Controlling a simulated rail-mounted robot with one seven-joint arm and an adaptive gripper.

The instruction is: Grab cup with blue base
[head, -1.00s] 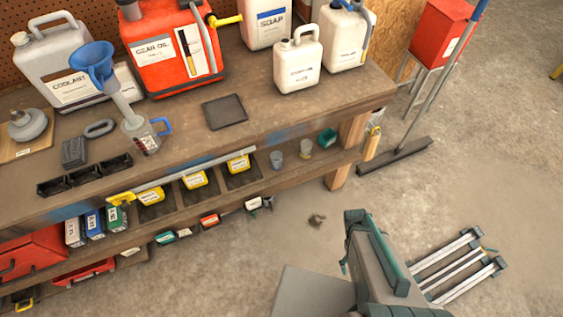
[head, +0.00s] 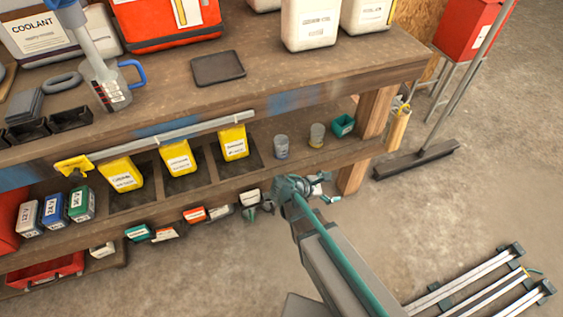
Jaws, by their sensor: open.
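A small clear-grey cup (head: 281,144) with a bluish base stands on the lower shelf, right of the yellow bins. A similar cup (head: 317,136) with a yellowish base stands just right of it. My gripper (head: 318,184) is in front of the shelf edge, below and slightly right of the blue-based cup and apart from both cups. It is open and holds nothing visible. Its fingers are small and partly hidden by the arm.
A teal box (head: 343,125) sits right of the cups, near the wooden bench leg (head: 377,115). Yellow bins (head: 179,157) line the shelf to the left. The workbench top (head: 280,60) overhangs the shelf. A broom (head: 415,158) stands at the right.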

